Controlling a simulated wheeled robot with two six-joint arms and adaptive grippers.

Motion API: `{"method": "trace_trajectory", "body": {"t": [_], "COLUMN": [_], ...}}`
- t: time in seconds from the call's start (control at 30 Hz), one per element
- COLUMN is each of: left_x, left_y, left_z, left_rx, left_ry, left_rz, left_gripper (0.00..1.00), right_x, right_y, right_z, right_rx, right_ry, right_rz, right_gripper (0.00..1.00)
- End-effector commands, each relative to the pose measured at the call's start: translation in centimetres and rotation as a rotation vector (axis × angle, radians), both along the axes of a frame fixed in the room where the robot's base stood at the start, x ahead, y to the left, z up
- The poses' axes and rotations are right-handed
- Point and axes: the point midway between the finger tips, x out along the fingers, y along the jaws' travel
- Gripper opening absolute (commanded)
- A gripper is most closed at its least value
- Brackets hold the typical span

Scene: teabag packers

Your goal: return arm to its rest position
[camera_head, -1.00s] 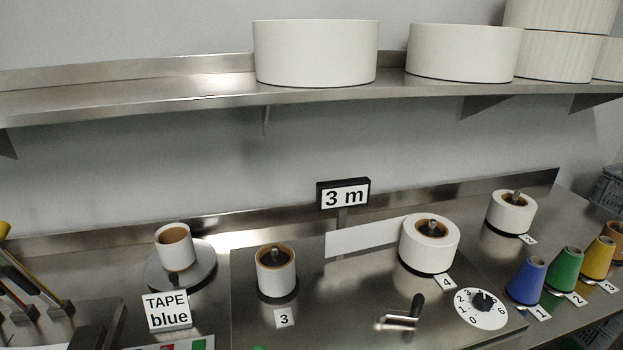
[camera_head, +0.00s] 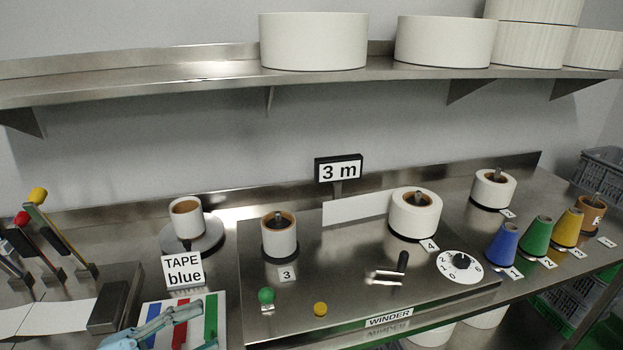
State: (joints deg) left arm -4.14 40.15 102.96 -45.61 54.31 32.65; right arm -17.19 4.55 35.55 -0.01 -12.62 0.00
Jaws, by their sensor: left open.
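My left gripper (camera_head: 188,311) shows at the bottom of the head view, light blue and partly cut off by the lower edge. It is open, with nothing seen between its fingers. It is in front of a white board (camera_head: 221,297) with blue, red and green strips, and covers part of it. I cannot tell whether it touches the board. My right gripper is not in view.
A sign reading TAPE blue (camera_head: 183,270) stands behind the board. A metal block (camera_head: 113,296) and several levers (camera_head: 50,231) are at left. The winder plate (camera_head: 340,270) with rolls, crank (camera_head: 386,277) and dial (camera_head: 443,265) lies to the right. Coloured cones (camera_head: 537,236) stand further right.

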Motion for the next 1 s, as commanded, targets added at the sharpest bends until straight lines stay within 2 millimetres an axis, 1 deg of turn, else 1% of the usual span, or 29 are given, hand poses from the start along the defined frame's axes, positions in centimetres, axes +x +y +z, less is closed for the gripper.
{"method": "trace_trajectory", "body": {"t": [0.07,0.13,0.2,0.27,0.37,0.4,0.43,0.47,0.5,0.57,0.6,0.67,0.7,0.77,0.8,0.87,0.9,0.97,1.0], "left_x": [1.1,2.4,3.7,4.6,5.5,5.3,4.9,4.3,3.0,0.4,-1.5,-4.3,-6.2,-8.9,-10.8,-13.5,-15.2,-17.9,-18.5], "left_y": [0.1,0.7,1.8,3.2,6.3,7.7,8.6,9.4,10.3,10.9,10.9,10.4,9.9,9.0,8.4,7.3,6.5,5.4,5.1], "left_z": [0.7,1.3,1.6,1.4,-0.4,-2.0,-3.5,-5.2,-7.6,-11.3,-13.3,-15.9,-17.2,-18.9,-19.8,-20.8,-21.3,-21.8,-22.9], "left_rx": [-0.062,-0.128,-0.202,-0.265,-0.359,-0.388,-0.402,-0.413,-0.415,-0.400,-0.378,-0.338,-0.309,-0.260,-0.226,-0.173,-0.137,-0.079,-0.053], "left_ry": [-0.002,0.006,0.032,0.073,0.198,0.277,0.351,0.432,0.549,0.730,0.842,0.996,1.090,1.221,1.304,1.421,1.495,1.604,1.644], "left_rz": [0.095,0.211,0.353,0.490,0.752,0.866,0.951,1.036,1.142,1.271,1.333,1.397,1.428,1.460,1.472,1.481,1.481,1.473,1.474], "left_gripper": [0.47,0.47,0.47,0.47,0.47,0.47,0.47,0.47,0.47,0.47,0.47,0.47,0.47,0.47,0.47,0.47,0.47,0.47,0.47], "right_x": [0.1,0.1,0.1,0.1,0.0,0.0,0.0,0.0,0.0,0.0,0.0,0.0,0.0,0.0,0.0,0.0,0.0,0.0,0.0], "right_y": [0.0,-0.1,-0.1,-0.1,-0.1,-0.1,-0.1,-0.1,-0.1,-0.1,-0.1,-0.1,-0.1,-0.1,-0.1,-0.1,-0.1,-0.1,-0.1], "right_z": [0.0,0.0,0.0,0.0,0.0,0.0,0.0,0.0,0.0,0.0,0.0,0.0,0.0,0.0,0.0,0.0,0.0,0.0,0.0], "right_rx": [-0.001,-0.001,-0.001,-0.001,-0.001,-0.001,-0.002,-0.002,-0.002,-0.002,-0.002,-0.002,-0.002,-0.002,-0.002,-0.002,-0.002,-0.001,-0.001], "right_ry": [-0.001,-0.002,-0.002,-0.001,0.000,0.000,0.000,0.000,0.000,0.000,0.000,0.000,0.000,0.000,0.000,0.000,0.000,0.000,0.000], "right_rz": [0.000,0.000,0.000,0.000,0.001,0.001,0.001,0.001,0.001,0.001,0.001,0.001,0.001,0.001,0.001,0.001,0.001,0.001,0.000], "right_gripper": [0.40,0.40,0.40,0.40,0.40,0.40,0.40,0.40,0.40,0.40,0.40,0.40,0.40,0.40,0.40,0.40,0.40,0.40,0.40]}}
